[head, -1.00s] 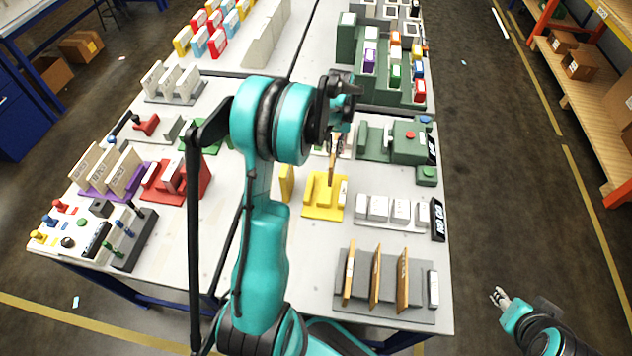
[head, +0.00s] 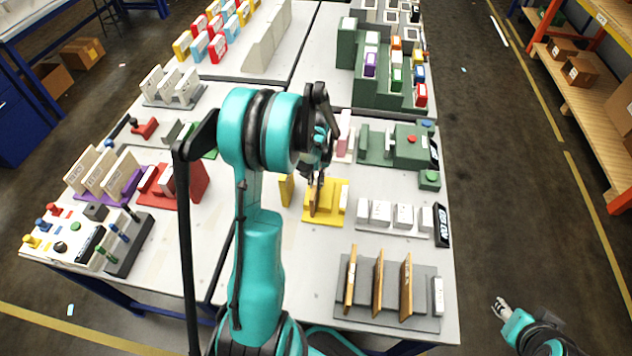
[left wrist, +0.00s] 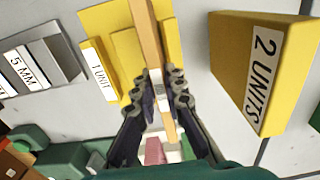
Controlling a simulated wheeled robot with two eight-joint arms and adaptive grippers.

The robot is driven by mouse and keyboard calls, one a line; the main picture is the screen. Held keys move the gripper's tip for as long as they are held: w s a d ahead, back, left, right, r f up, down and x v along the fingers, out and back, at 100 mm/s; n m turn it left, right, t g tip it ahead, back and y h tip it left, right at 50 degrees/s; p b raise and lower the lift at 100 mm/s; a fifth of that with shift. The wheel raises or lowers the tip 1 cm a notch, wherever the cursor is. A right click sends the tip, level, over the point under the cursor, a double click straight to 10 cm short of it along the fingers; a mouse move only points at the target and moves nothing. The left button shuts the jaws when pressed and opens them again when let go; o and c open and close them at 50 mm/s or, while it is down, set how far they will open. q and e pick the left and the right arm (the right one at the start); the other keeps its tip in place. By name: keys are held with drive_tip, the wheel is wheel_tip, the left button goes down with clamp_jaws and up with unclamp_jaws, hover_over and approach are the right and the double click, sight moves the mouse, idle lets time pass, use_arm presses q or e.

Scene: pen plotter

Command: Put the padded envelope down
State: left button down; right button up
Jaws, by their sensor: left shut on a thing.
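The padded envelope (head: 316,198) is a thin tan slab, held upright and seen nearly edge-on. My left gripper (head: 318,168) is shut on its upper part. The envelope's lower part is over or in the yellow stand (head: 328,213); I cannot tell whether it touches. In the left wrist view, the envelope (left wrist: 149,35) runs from between the fingers (left wrist: 165,85) across the yellow stand (left wrist: 102,20), beside its "1 UNIT" label. My right gripper (head: 502,308) is far off at the lower right, over the floor; its fingers are too small to judge.
A yellow "2 UNITS" block (left wrist: 262,65) stands close beside my left gripper; it also shows in the head view (head: 286,189). A grey rack (head: 390,320) with brown slabs is nearer. Weight-like white blocks (head: 385,213) and a green device (head: 408,150) are to the right.

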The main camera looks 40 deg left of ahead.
use_arm(q)
drive_tip(key=shift+f, duration=0.1)
drive_tip(key=c, duration=1.6)
unclamp_jaws()
drive_tip(key=shift+r, duration=0.45)
wheel_tip(320, 180, up, 11)
drive_tip(key=p, duration=0.3)
drive_tip(key=s+d+r+m+t, duration=0.1)
drive_tip(key=s+d+r+t, duration=0.1)
drive_tip(key=d+r, duration=0.3)
drive_tip(key=s+d+r+m+t, duration=0.1)
drive_tip(key=s+d+r+m, duration=0.2)
drive_tip(key=d, duration=0.5)
drive_tip(key=s+d+r+m+t, duration=0.1)
drive_tip(key=s+d+t, duration=0.3)
drive_tip(key=s+d, duration=0.3)
drive_tip(key=shift+d+r+m, duration=0.25)
drive_tip(key=shift+d+m, duration=0.15)
drive_tip(key=shift+d, duration=0.65)
